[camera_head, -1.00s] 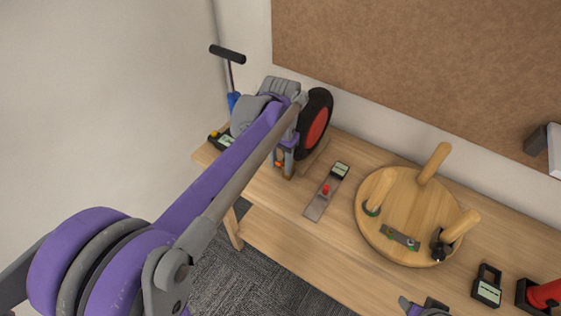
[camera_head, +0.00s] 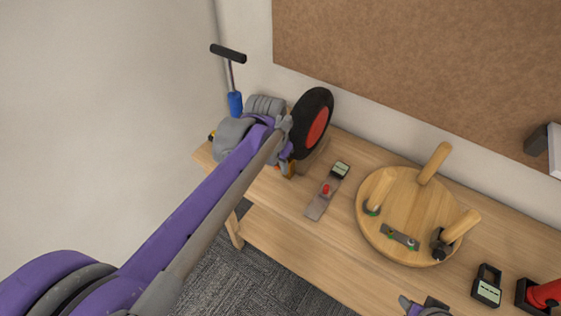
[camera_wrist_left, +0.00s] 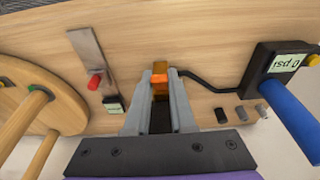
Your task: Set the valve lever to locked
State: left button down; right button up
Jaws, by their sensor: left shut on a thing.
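My left gripper (camera_head: 284,166) is at the back left of the workbench, just in front of the wheel. In the left wrist view its two grey fingers (camera_wrist_left: 160,78) are closed around an orange-and-brown piece (camera_wrist_left: 160,88), which I take to be the valve lever. A black hose runs from this spot to the pump's gauge. The fingers hide most of the piece, so I cannot read its exact angle. A black tyre (camera_head: 311,122) with a red hub stands right beside the gripper. Part of my right gripper (camera_head: 426,307) shows at the bottom edge; its jaws are cut off.
A metal plate with a red knob (camera_head: 326,190) lies nearby. A round wooden stool top (camera_head: 400,245) with legs up lies right of it. Bare wood lies between them.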

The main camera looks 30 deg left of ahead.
pick_arm(q)
jog(key=t, duration=0.1)
jog(key=f+t, duration=0.1)
jog(key=shift+s+t, duration=0.4)
jog(key=shift+s+f+t+b, duration=0.15)
jog(key=shift+f+t+b, duration=0.2)
jog(key=shift+t, duration=0.55)
jog(key=shift+a+f+t+b, duration=0.1)
jog(key=shift+f+t+b, duration=0.35)
jog(key=shift+t, duration=0.75)
jog(key=shift+f+t+h+b, duration=0.35)
jog(key=shift+t+b, duration=0.35)
jog(key=shift+t, duration=0.6)
jog(key=c, duration=0.8)
grip_release()
jog(key=shift+o, duration=0.2)
